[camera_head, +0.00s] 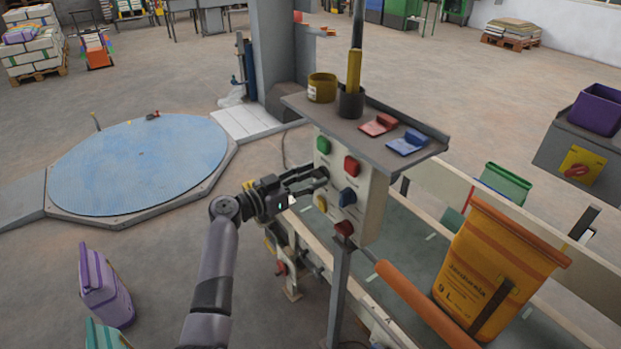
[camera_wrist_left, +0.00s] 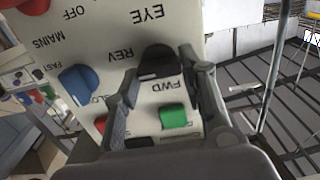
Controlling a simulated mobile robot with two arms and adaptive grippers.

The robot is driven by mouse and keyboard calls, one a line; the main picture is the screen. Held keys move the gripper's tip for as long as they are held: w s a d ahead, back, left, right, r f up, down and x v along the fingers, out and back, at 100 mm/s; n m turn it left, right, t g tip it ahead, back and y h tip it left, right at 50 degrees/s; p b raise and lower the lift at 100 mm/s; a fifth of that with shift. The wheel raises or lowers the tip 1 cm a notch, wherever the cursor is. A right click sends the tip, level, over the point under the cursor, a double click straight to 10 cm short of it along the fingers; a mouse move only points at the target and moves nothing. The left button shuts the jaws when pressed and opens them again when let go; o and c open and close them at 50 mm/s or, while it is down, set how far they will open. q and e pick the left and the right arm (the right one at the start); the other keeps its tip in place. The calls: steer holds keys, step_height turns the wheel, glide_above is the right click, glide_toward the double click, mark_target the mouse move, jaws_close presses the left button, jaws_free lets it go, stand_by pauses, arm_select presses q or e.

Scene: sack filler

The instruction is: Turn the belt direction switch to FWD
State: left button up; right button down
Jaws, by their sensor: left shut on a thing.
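The belt direction switch is a black knob (camera_wrist_left: 158,62) on the cream control panel (camera_wrist_left: 112,58), between the printed words REV and FWD, which appear upside down in the left wrist view. My left gripper (camera_wrist_left: 163,80) is shut on this knob, one finger on each side. In the head view my left gripper (camera_head: 316,180) reaches the control box (camera_head: 372,205) from the left and largely hides the switch. I cannot tell which way the knob points. My right gripper is not in view.
Close by on the panel are a blue knob (camera_wrist_left: 78,80) and a green button (camera_wrist_left: 173,117). A shelf (camera_head: 335,122) with cups and two clips overhangs the box. The conveyor with an orange sack (camera_head: 490,265) lies to the right.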

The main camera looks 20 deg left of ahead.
arm_select(q)
steer(key=shift+f+n+b, duration=0.2)
steer(key=shift+n+b, duration=0.6)
steer(key=shift+b, duration=0.3)
steer(key=shift+n+b, duration=0.7)
steer(key=shift+a+r+n+b, duration=0.1)
steer(key=shift+n+b, duration=0.25)
steer(key=shift+n, duration=1.45)
steer(key=n, duration=0.2)
steer(key=shift+n, duration=0.4)
steer(key=n, duration=0.2)
steer(key=shift+w+n, duration=0.1)
steer(key=shift+n, duration=0.3)
steer(key=n+p, duration=0.1)
steer(key=n, duration=0.3)
steer(key=shift+a, duration=0.1)
steer(key=shift+n+p, duration=0.45)
steer(key=shift+n, duration=0.35)
